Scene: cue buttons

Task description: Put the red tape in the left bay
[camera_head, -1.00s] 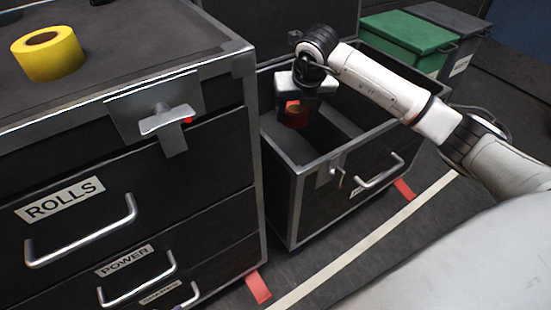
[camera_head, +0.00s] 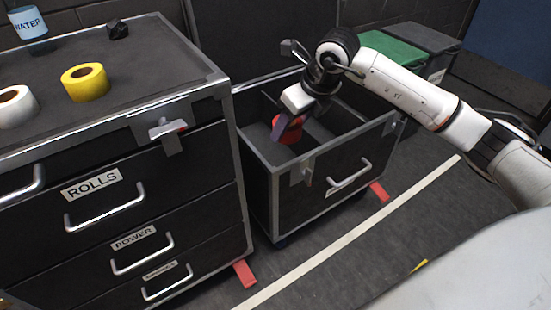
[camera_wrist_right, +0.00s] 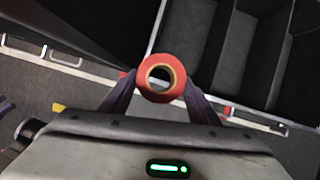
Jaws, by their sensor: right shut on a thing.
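The red tape (camera_head: 291,133) is a red roll with a tan inner ring. My right gripper (camera_head: 290,122) is shut on it and holds it over the open-topped dark cart (camera_head: 262,153). In the right wrist view the roll (camera_wrist_right: 160,59) sits between the two fingertips, its hole facing the camera. There it overlaps the cart's rim and the leftmost compartment (camera_wrist_right: 190,35). In the head view it appears over the left part of the cart; its exact height is hard to tell. My left gripper is not in view.
A dark drawer cabinet (camera_head: 145,80) stands left of the cart. On its top are a yellow roll (camera_head: 85,83), a white roll (camera_head: 14,106), a blue WATER can (camera_head: 28,22) and a small black object (camera_head: 118,29). Green (camera_head: 398,55) and grey (camera_head: 423,39) bins stand behind the cart.

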